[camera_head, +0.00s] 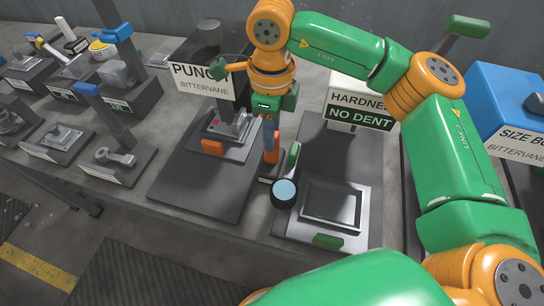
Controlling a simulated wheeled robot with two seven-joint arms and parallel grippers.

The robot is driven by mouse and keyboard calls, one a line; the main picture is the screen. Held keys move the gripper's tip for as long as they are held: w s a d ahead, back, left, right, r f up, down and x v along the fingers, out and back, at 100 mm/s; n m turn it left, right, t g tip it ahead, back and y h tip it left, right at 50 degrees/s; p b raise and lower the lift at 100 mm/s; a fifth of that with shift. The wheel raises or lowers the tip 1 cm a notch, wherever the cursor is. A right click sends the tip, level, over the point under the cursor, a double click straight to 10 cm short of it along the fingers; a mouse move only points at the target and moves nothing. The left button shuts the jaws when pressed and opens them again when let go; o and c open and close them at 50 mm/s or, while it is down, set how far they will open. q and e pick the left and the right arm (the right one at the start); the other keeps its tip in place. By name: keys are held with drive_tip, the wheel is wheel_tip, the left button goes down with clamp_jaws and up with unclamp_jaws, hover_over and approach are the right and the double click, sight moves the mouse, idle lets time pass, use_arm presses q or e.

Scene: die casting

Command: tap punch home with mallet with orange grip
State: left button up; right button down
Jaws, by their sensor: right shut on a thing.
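My right gripper (270,140) points down in the middle of the view, at the right edge of the punch station. It is shut on the mallet's orange grip (275,149). A dark round head with a pale blue face (284,191) shows below the grip, in front of the hardness station; the join between them is partly hidden. The punch station (195,188) is a dark block with a "PUNCH" sign (203,80). A metal fixture (234,124) stands on it, left of the gripper, with an orange piece (212,147) at its front. The punch itself is too small to make out. My left gripper is out of view.
Right of the mallet is the hardness station with a "NO DENT" sign (360,117), a framed panel (331,204) and a green pad (328,241). A blue size box (508,88) stands far right. Several fixtures with metal parts (115,157) fill the left bench.

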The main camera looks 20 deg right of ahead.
drive_tip(key=shift+r+p, duration=2.4)
drive_tip(key=shift+r, duration=0.7)
